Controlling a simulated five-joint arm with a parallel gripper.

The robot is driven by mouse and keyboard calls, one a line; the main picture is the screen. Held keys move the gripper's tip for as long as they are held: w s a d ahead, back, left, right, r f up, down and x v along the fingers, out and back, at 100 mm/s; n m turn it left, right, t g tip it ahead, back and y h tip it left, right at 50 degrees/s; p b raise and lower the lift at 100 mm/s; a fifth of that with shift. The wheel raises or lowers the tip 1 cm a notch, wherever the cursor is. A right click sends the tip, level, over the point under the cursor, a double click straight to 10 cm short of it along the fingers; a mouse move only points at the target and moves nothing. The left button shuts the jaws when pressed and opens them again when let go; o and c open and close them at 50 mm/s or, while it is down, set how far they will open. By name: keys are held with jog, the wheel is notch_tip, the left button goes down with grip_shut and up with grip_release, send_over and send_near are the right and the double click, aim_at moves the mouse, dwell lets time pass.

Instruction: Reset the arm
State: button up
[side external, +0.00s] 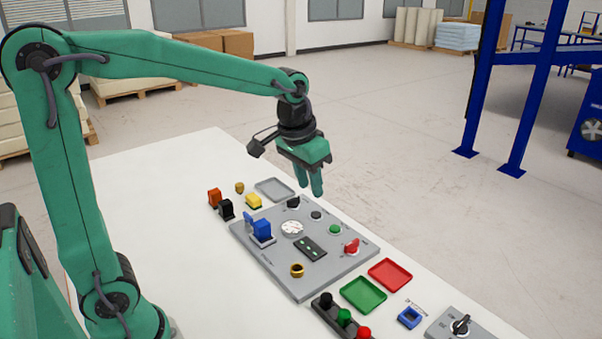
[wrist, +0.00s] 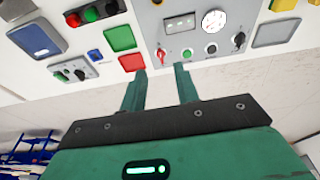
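My gripper (side external: 311,190) hangs in the air above the far edge of the white table, over the back of the grey control panel (side external: 275,262). Its two green fingers point down. In the wrist view my gripper (wrist: 160,80) has a clear gap between the fingers and nothing in it. The fingers touch no object. The panel carries a round gauge (side external: 292,228), a red switch (side external: 352,246), a green button (side external: 335,229) and a blue part (side external: 262,229).
A red tray (side external: 390,274), a green tray (side external: 363,295) and a blue square holder (side external: 409,317) lie right of the panel. The table's left part is bare.

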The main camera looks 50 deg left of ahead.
jog(key=s+a+t, duration=0.1)
jog(key=s+t, duration=0.2)
jog(key=s, duration=1.4)
jog(key=shift+r, duration=0.25)
